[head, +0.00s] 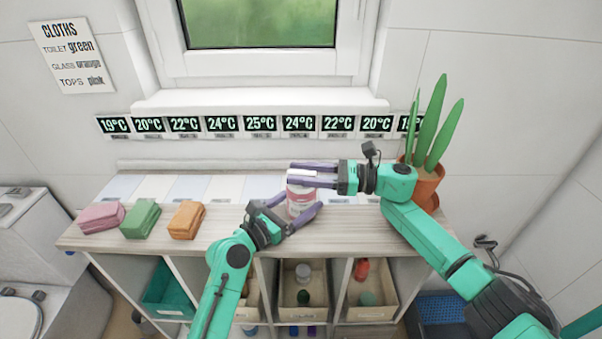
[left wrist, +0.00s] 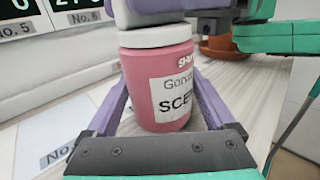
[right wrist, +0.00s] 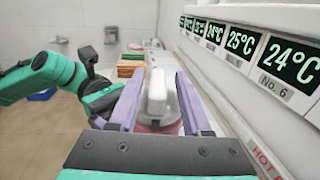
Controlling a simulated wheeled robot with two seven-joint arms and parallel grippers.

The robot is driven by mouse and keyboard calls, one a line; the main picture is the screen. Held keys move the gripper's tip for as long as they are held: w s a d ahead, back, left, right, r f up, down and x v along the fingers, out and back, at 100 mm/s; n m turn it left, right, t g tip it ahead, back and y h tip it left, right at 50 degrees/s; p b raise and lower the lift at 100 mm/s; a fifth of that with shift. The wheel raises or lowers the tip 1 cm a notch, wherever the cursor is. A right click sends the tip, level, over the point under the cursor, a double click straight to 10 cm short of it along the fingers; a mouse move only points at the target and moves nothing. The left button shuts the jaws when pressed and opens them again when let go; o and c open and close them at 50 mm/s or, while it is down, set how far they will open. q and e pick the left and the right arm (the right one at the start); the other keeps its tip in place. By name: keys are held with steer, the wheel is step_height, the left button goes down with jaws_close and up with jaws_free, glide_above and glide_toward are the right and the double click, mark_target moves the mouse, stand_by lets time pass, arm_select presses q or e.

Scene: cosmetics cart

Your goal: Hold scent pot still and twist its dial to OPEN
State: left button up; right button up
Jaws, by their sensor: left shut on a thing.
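The scent pot (left wrist: 158,85) is a pink jar with a white lid, standing upright on the wooden cart top. Its label reads "SCE…", and part of a white word starting "SHU" shows just under the lid. My left gripper (head: 300,218) is shut on the jar's body from the front, one finger on each side. My right gripper (head: 291,175) is at the lid from the right, above the left one. In the right wrist view, its fingers stand apart on either side of the white dial ridge (right wrist: 157,92), with gaps showing. The right gripper hides part of the lid in the head view.
Pink (head: 101,217), green (head: 140,219) and orange (head: 187,220) cloths lie at the left of the cart top. A potted plant (head: 428,180) stands at the right, close to my right arm. Temperature displays (head: 260,124) line the wall behind. Bins (head: 372,313) sit below.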

mark_target(302, 171)
step_height(302, 171, up, 10)
stand_by(0.6)
